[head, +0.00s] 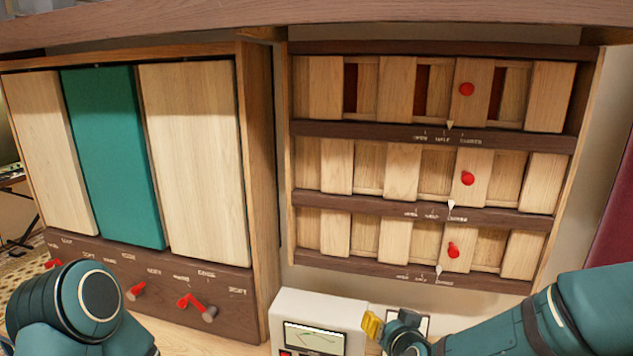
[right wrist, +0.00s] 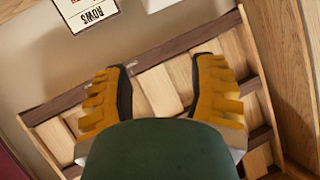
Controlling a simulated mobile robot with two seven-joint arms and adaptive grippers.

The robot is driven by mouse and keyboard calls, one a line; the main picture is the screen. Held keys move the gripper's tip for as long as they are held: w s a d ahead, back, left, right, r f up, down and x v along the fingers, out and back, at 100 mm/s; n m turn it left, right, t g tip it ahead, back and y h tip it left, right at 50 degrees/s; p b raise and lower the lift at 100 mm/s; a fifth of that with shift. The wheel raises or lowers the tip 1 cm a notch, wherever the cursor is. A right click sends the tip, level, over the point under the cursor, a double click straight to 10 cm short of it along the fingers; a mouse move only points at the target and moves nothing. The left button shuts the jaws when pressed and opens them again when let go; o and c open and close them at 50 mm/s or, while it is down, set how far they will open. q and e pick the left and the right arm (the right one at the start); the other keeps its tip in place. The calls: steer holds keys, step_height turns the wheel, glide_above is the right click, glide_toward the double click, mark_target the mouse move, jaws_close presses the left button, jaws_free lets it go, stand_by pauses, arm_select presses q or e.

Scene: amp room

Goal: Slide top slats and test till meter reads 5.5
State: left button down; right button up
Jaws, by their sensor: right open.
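The slat rack (head: 300,125) has three rows of pale wooden slats. The top slats (head: 470,105) carry a red knob (head: 466,89); dark red gaps show between them, and their pointer stands between the half and closed marks. The middle and lower rows show no dark gaps. The meter (head: 314,338) is a white box with a dial and a red button (head: 285,352) at the bottom; its reading is too small to tell. My right gripper (head: 385,328) is right of the meter, below the rack. In the right wrist view, the gripper (right wrist: 162,80) is open and empty.
A cabinet with pale and teal panels (head: 112,155) stands at left, with red levers (head: 135,292) below. A wooden shelf edge (head: 330,14) overhangs the top. My left arm fills the lower left. A printed card (right wrist: 88,12) shows in the right wrist view.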

steer(key=s+a+f+g+y+b, duration=0.1)
steer(key=s+f+g, duration=0.4)
steer(key=s+f, duration=0.5)
steer(key=s+a+f+n+g+y+b, duration=0.1)
steer(key=s+f+g, duration=0.4)
steer(key=f, duration=1.5)
steer(key=s+a+b, duration=0.1)
steer(key=s+a, duration=0.1)
steer(key=s, duration=0.3)
steer(key=shift+a+g+y, duration=0.15)
steer(key=shift+g+y, duration=0.15)
jaws_close()
